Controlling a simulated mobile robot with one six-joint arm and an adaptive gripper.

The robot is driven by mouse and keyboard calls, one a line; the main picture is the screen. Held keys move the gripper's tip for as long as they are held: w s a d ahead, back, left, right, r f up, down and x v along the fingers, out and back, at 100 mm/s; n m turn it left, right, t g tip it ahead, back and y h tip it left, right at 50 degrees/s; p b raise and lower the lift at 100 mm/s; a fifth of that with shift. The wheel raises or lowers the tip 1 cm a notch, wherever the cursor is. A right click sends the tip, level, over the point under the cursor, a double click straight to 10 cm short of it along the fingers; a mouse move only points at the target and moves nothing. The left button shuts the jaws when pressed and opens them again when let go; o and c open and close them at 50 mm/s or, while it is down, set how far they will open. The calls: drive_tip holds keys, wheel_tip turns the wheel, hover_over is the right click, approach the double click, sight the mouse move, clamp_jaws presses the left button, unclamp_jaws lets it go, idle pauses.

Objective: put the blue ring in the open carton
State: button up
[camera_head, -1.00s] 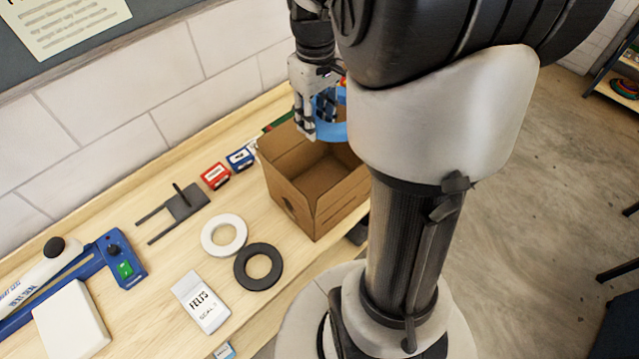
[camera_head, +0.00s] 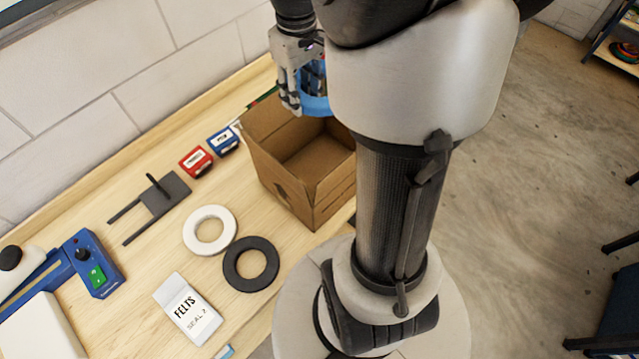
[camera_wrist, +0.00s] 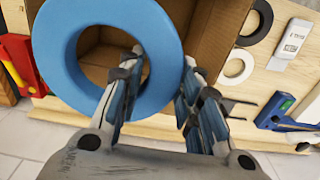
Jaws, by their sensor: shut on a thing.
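The blue ring (camera_head: 316,104) is in my gripper (camera_head: 302,103), over the far part of the open carton (camera_head: 318,193). In the wrist view the ring (camera_wrist: 66,45) is large and close, with one finger through its hole and the other outside, so my gripper (camera_wrist: 160,85) is shut on its band. The brown carton (camera_wrist: 215,28) lies beyond the ring, its top open and its visible floor bare. In the head view my arm hides part of the ring and the carton's right side.
A white ring (camera_head: 190,229) and a black ring (camera_head: 229,265) lie on the bench left of the carton. A felts packet (camera_head: 188,308), red box (camera_head: 195,162), blue box (camera_head: 223,141), dark fixture (camera_head: 158,196) and blue sealer (camera_head: 95,262) are also there.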

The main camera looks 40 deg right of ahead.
drive_tip(key=b, duration=0.8)
hover_over(308, 187)
wheel_tip(308, 187, down, 14)
drive_tip(key=f, duration=0.1)
wheel_tip(308, 187, down, 19)
drive_tip(key=b, duration=0.6)
drive_tip(key=shift+a, duration=0.1)
drive_tip(key=shift+f, duration=0.25)
drive_tip(key=o, duration=0.7)
drive_tip(key=shift+r, duration=0.15)
wheel_tip(308, 187, up, 12)
drive_tip(key=p, duration=0.4)
drive_tip(key=shift+s+a+r, duration=0.1)
